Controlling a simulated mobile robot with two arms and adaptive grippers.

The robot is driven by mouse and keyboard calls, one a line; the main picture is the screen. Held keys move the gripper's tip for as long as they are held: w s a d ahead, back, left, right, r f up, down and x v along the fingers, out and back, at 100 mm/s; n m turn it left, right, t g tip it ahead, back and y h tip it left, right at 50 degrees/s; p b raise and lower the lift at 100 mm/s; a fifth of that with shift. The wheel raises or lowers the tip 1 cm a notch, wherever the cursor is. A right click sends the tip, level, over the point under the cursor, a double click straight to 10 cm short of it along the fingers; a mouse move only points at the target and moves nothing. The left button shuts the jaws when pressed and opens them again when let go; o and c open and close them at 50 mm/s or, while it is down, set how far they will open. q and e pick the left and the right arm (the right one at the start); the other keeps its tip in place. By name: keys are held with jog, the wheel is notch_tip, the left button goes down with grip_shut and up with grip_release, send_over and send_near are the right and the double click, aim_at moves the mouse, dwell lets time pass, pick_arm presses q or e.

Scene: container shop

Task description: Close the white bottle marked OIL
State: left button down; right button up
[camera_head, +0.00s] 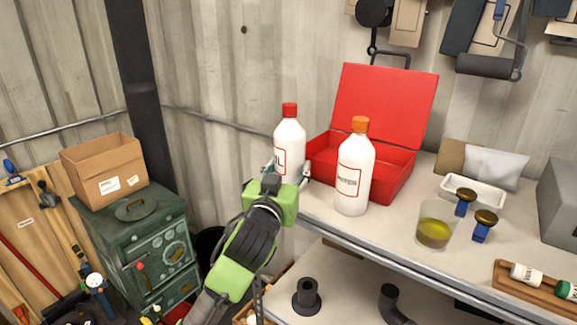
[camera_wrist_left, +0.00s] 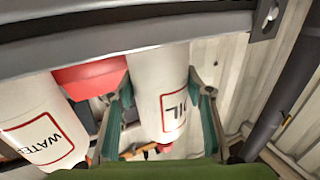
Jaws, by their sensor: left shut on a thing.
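The white OIL bottle (camera_head: 289,143) stands upright at the shelf's left end, with a red cap (camera_head: 290,110) on its neck. I cannot tell whether the cap is tight. My left gripper (camera_head: 287,173) is shut on the bottle's body, one finger on each side, below the cap. The gripper hides the bottle's lower part and part of its label. In the left wrist view the bottle (camera_wrist_left: 163,80) appears upside down between the fingers, its label partly readable and its red cap (camera_wrist_left: 165,148) partly visible low in the picture. My right gripper is in neither view.
A white WATER bottle (camera_head: 353,178) with an orange cap stands close on the right. A glass of yellowish liquid (camera_head: 436,226), stamps and a white tray (camera_head: 474,190) are farther right. A green stove (camera_head: 140,235) stands at left.

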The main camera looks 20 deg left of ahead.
pick_arm(q)
jog(key=shift+d, duration=0.1)
jog(key=shift+f, duration=0.2)
jog(key=c, duration=1.1)
grip_release()
jog(key=shift+o, duration=0.2)
jog(key=shift+r, duration=0.25)
jog(key=shift+s+f, duration=0.15)
jog(key=shift+s, duration=0.05)
jog(key=s+b, duration=0.2)
jog(key=s, duration=0.9)
jog(key=shift+s+d+b, duration=0.3)
jog(key=shift+b, duration=0.05)
